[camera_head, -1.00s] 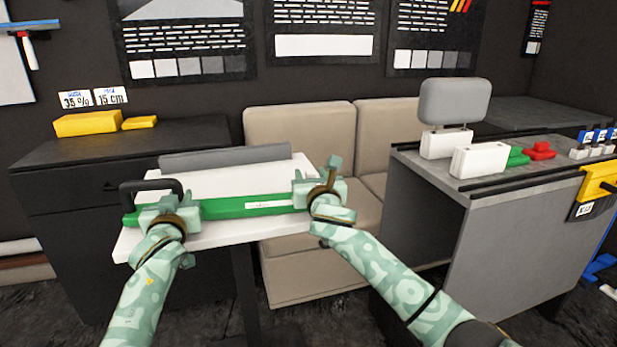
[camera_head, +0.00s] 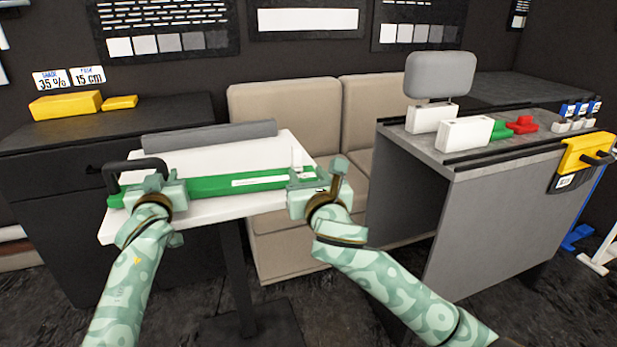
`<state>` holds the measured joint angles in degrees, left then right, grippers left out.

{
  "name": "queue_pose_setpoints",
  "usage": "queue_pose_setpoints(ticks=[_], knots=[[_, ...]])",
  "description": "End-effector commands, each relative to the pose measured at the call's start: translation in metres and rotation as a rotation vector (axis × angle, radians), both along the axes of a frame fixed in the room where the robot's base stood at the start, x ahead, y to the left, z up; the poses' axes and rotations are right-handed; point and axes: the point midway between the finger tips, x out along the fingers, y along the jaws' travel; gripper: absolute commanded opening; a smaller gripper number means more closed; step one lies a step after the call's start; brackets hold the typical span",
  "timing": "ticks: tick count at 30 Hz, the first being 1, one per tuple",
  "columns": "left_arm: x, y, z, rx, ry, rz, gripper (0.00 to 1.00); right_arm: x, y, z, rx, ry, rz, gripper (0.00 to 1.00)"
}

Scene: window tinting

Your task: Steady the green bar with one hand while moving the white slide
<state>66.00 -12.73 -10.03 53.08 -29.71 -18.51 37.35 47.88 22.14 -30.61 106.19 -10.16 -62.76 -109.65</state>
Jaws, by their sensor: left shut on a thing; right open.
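The green bar (camera_head: 215,186) lies across the front of a white board (camera_head: 200,153) on a small stand. A black handle (camera_head: 137,168) rises at its left end, and a white strip (camera_head: 260,181) marks its face. My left gripper (camera_head: 162,186) is shut on the green bar near its left end, hiding that stretch. A small pale upright piece, which looks like the white slide (camera_head: 296,160), shows at the bar's right end. My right gripper (camera_head: 315,190) is open at that end, just in front of and right of the piece. It partly hides the piece's base, so I cannot tell whether they touch.
A grey roll or bar (camera_head: 210,138) lies along the board's back edge. A beige seat (camera_head: 300,120) stands behind. A grey counter (camera_head: 480,150) at right holds white, green and red blocks. Yellow blocks (camera_head: 65,104) rest on the dark cabinet at left.

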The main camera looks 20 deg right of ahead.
Motion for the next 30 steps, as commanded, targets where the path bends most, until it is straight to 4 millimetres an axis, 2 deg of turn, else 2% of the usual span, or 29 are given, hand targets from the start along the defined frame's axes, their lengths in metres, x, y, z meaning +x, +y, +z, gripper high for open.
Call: queue_pose_setpoints(ticks=[12, 13, 15, 21, 24, 30], knots=[[0.0000, -0.0005, 0.0039, -0.005, -0.006, -0.002, 0.00, -0.0037, 0.0002, 0.0006, -0.001, 0.000, -0.001, 0.42], [0.0001, -0.0004, 0.0039, -0.005, -0.006, -0.001, 0.30, -0.0036, 0.0001, 0.0006, -0.001, 0.000, -0.001, 0.42], [0.0001, -0.0004, 0.0035, -0.004, -0.006, -0.001, 0.48, -0.0036, 0.0001, 0.0006, -0.001, 0.000, -0.001, 0.42], [0.0001, -0.0002, 0.0017, -0.002, -0.003, -0.001, 0.48, -0.0035, 0.0002, 0.0003, -0.001, 0.000, -0.001, 0.42], [0.0001, -0.0001, 0.0012, -0.001, -0.002, 0.000, 0.70, -0.0034, 0.0002, 0.0002, -0.001, 0.000, -0.001, 0.42], [0.0000, 0.0000, 0.0007, -0.001, -0.001, 0.000, 0.70, -0.0034, 0.0002, 0.0002, -0.001, 0.000, -0.001, 0.42]])
